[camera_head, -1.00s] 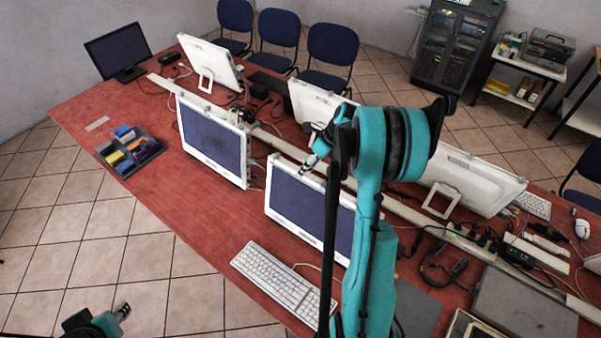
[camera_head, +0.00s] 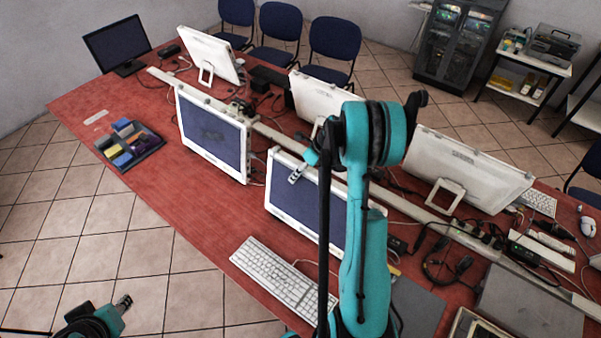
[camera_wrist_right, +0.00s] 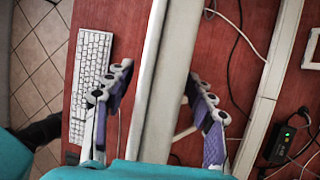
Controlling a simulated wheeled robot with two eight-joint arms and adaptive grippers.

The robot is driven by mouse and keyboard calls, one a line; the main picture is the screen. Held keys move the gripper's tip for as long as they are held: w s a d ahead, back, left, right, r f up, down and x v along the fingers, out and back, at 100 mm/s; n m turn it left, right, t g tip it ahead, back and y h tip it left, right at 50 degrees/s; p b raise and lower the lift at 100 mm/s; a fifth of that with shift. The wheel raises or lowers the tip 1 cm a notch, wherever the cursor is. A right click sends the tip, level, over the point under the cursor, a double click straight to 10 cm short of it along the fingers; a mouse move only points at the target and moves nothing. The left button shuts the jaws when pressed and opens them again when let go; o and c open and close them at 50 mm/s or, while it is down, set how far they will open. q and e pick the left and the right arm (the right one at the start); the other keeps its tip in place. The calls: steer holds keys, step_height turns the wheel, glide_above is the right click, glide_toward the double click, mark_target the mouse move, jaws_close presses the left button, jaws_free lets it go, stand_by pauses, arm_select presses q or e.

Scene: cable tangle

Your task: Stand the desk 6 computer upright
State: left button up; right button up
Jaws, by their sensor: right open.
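A white all-in-one computer (camera_head: 300,206) stands on the near side of the red table with its dark screen facing me. I cannot read any desk number on it. My right gripper (camera_head: 297,173) is at its top edge in the head view. In the right wrist view my right gripper (camera_wrist_right: 160,105) is open, one purple-padded finger on each side of the computer's white top edge (camera_wrist_right: 158,70). No grip on it shows. My right arm hides the computer's right part. My left gripper (camera_head: 123,303) is low at the left, off the table; its jaws are too small to read.
A white keyboard (camera_head: 273,273) lies in front of the computer. Another white computer (camera_head: 212,138) stands to its left, and a white one (camera_head: 468,168) shows its back at right. Cables and a white rail (camera_head: 425,212) run behind.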

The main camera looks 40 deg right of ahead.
steer(key=shift+s, duration=0.1)
jaws_close()
steer(key=shift+t+h, duration=0.3)
steer(key=shift+h, duration=0.5)
steer(key=a, duration=0.1)
steer(key=a+b, duration=0.1)
steer(key=s+a, duration=0.1)
steer(key=a, duration=0.1)
steer(key=shift+r+b, duration=0.3)
steer(key=shift+b, duration=0.05)
steer(key=shift+c, duration=0.6)
jaws_free()
steer(key=shift+a, duration=0.1)
steer(key=shift+o, duration=0.6)
steer(key=shift+a, duration=0.1)
steer(key=shift+r, duration=0.1)
